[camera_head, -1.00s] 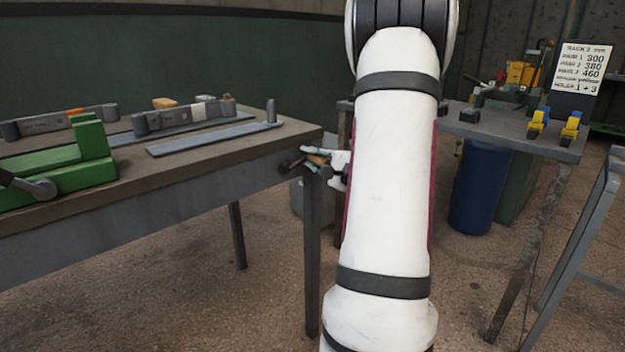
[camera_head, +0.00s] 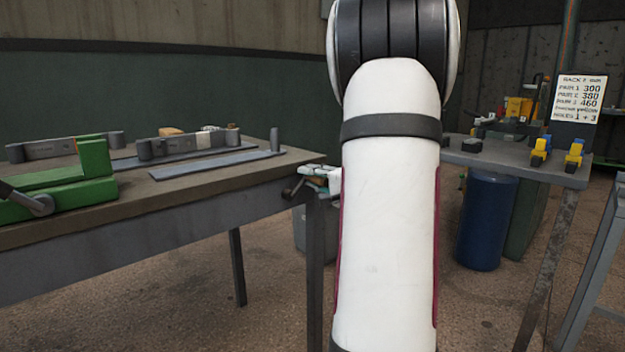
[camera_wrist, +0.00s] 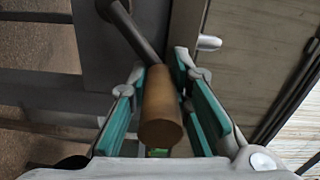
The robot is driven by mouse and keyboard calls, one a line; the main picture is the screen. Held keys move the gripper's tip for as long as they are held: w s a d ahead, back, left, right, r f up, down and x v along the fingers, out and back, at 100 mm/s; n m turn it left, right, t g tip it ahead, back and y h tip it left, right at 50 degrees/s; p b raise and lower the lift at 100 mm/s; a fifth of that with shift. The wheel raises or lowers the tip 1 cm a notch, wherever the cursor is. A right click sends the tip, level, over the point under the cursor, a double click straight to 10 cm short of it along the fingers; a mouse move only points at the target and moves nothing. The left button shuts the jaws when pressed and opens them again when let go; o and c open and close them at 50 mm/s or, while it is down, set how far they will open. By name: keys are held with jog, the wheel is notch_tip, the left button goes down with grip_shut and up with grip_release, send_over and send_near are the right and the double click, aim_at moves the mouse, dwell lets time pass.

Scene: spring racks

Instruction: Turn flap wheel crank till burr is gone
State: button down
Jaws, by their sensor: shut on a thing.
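The crank's wooden handle (camera_wrist: 161,112) sits between the teal-padded fingers of my gripper (camera_wrist: 160,70) in the wrist view. My gripper is shut on it. A dark metal crank arm (camera_wrist: 136,34) runs from the handle to the upper left, toward a grey plate. In the head view my gripper (camera_head: 318,178) is at the right end of the workbench, mostly hidden behind my arm. A bit of the dark crank (camera_head: 290,190) shows beside it. I cannot make out the flap wheel or a burr in either view.
The workbench (camera_head: 180,228) holds a green fixture (camera_head: 75,180), grey bars and flat strips. To the right stand a second table (camera_head: 510,163) with yellow and blue clamps, a blue barrel (camera_head: 486,222) and a number sign (camera_head: 579,98).

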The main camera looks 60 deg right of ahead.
jog(key=shift+a, duration=0.15)
jog(key=c, duration=1.4)
grip_release()
jog(key=shift+c, duration=0.2)
jog(key=shift+s, duration=0.1)
